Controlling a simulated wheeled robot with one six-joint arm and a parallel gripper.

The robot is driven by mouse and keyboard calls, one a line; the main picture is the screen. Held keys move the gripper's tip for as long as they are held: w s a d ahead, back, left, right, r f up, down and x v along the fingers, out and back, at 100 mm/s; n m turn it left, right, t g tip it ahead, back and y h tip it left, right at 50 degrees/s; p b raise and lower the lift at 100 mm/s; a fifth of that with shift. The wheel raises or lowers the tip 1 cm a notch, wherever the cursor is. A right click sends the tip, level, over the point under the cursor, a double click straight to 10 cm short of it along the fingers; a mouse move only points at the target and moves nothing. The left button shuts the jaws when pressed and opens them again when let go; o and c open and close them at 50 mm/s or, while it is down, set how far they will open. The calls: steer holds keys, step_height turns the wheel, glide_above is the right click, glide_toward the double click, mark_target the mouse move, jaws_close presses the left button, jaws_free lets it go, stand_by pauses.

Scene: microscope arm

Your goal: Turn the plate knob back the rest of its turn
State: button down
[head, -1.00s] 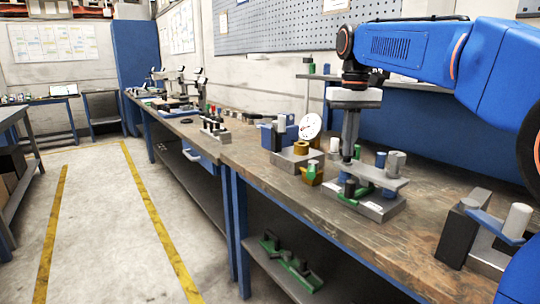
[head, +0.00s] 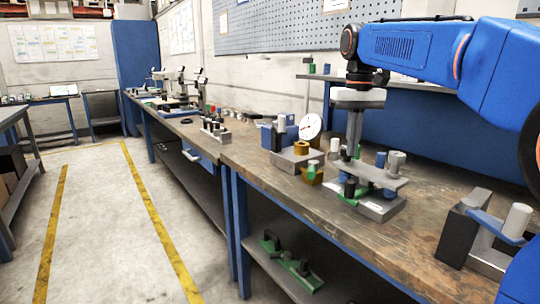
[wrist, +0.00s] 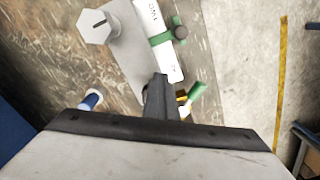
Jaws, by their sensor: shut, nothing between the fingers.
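My gripper (head: 353,153) is shut and empty, pointing down at the fixture on the bench. Its fingertips are at the left part of a grey swing plate (head: 378,178); whether they touch it is unclear. The plate lies over a grey base block (head: 382,208). A grey knob (head: 397,161) stands at the plate's right end; it also shows as a hexagonal top in the wrist view (wrist: 97,27). A blue peg (head: 380,159) stands behind the plate. A black knob (head: 350,187) on a green part is at the front. In the wrist view my closed fingers (wrist: 160,92) are beside the plate.
A dial gauge (head: 311,127) and a block with a brass ring (head: 301,148) stand left of the fixture. Another fixture with a blue lever (head: 495,226) stands at the right front. The bench top (head: 420,235) between them is clear.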

steer(key=shift+w+d, duration=0.25)
steer(key=shift+d, duration=0.75)
steer(key=shift+s+d, duration=0.15)
steer(key=shift+s, duration=0.1)
stand_by(0.3)
step_height(320, 180, up, 6)
stand_by(0.7)
steer(key=shift+s, duration=0.1)
steer(key=a+f, duration=0.3)
steer(key=f, duration=0.2)
steer(key=shift+a+f, duration=0.2)
steer(key=shift+f, duration=0.2)
stand_by(0.4)
